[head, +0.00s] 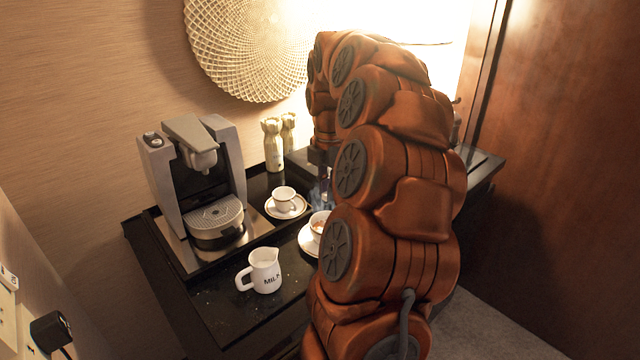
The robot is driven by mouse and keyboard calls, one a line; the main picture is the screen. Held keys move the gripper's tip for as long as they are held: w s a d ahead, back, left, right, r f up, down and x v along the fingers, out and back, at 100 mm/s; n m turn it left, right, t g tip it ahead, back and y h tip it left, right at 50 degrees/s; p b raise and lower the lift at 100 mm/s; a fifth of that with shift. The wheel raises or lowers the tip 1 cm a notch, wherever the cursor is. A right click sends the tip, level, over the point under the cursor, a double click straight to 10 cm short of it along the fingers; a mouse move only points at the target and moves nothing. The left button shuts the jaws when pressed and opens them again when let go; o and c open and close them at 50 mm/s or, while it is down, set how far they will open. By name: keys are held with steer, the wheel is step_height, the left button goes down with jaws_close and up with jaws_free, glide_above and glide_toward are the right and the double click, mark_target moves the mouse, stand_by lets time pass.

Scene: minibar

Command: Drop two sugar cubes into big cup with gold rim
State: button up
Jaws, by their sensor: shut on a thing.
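A white cup (284,196) stands on a saucer (271,209) right of the coffee machine. A second white cup (316,228) with something brown inside stands nearer on its own saucer (307,244), partly hidden by my arm. The gold rim is too small to make out surely on either cup. My gripper (325,178) points down behind the cups, mostly hidden by my arm. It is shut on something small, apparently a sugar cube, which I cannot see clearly. A bluish, glassy thing (316,198) shows just below it; its contents are unclear.
A coffee machine (208,190) stands at the left of the black counter (225,312). A white milk jug (265,272) stands in front of the cups. Clear counter lies around the jug.

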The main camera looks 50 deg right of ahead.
steer(key=shift+s+f+b, duration=0.1)
steer(key=shift+f+b, duration=1.2)
steer(key=shift+f, duration=1.55)
steer(key=o, duration=0.7)
steer(key=shift+r, duration=0.1)
steer(key=shift+r, duration=5.95)
